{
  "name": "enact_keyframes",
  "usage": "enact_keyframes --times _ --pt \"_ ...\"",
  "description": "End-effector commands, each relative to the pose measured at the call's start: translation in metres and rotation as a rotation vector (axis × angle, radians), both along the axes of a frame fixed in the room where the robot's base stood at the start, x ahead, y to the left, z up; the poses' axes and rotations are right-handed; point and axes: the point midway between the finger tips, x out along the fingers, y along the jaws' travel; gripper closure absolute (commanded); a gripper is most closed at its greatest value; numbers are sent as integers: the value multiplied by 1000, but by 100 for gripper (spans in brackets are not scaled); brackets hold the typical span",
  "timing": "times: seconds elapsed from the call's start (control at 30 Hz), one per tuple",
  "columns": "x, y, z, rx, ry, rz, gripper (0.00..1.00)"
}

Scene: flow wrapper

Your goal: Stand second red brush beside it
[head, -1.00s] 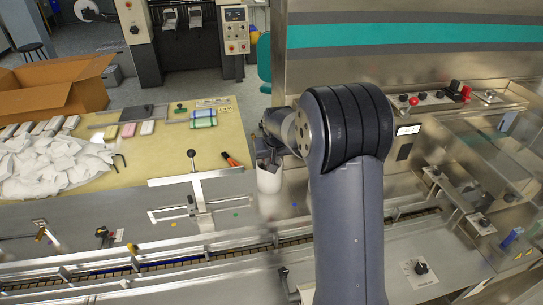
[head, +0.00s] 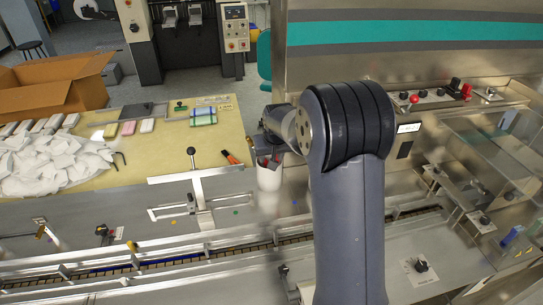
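A white cup (head: 269,178) stands on the machine's edge, left of my arm. Thin dark and reddish pieces show at its mouth; I cannot tell whether they are brushes, or which are gripper fingers. My gripper (head: 270,152) points down at the cup's mouth, small and partly hidden by my wrist. I cannot tell whether it is open or holds anything. An orange-red and black handled item (head: 231,157) lies on the table edge left of the cup. No red brush can be made out for certain.
The conveyor channel (head: 130,267) runs along the front. A yellowish table (head: 185,150) holds a white crumpled pile (head: 50,165). Machine controls and clear guards are at right.

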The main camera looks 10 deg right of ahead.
Motion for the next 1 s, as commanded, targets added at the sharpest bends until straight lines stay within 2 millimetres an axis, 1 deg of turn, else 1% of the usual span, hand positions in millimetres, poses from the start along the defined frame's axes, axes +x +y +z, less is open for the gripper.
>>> enact_keyframes --times 0.17,0.4,0.6,0.77,1.0 --pt "-7 0 17 0 -5 0 60" --pt "-27 0 58 0 -5 0 60" --pt "-40 0 86 0 -4 0 60" --pt "-44 0 95 0 -1 0 60" --pt "-45 0 97 0 0 0 60"
